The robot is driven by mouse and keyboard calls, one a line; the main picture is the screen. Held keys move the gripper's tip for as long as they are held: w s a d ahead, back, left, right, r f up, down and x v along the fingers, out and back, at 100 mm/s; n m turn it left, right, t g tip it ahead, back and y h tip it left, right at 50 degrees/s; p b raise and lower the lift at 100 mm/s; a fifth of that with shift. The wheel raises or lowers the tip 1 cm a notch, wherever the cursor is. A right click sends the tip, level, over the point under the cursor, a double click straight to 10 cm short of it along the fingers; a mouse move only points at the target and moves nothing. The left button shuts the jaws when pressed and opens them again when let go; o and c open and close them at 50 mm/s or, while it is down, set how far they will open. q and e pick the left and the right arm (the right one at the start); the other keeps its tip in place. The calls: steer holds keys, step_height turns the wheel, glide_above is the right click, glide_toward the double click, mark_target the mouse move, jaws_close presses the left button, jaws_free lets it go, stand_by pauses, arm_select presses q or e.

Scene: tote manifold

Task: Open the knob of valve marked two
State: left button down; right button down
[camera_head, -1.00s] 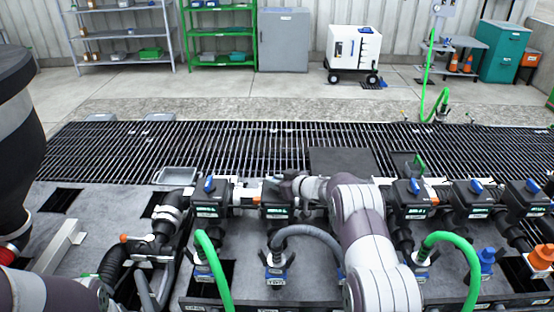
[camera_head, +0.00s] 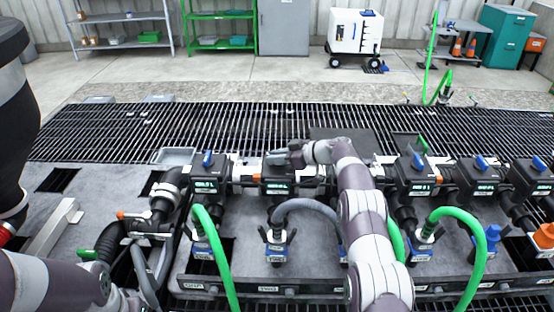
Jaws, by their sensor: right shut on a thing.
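The valve marked two is the black box (camera_head: 277,187) second from left in the row, above the rail label that seems to read TWO (camera_head: 268,289). My right gripper (camera_head: 277,158) reaches over from the right and is shut at the top of this valve, on its knob. The fingers hide the knob, so its angle cannot be told. The neighbouring valve (camera_head: 207,186) to the left shows a blue knob (camera_head: 207,159). My left arm (camera_head: 60,285) is at the lower left; its gripper's fingers cannot be made out.
More black valves with blue knobs stand to the right, such as this one (camera_head: 416,176). A grey hose (camera_head: 310,206) and green hoses (camera_head: 213,245) loop in front. A small grey tray (camera_head: 175,156) lies behind the row. Dark floor grating (camera_head: 220,128) lies beyond.

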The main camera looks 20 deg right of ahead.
steer(key=c, duration=1.1)
jaws_free()
steer(key=v, duration=1.2)
steer(key=shift+s+d+r, duration=0.15)
steer(key=shift+d, duration=0.05)
steer(key=shift+o, duration=0.3)
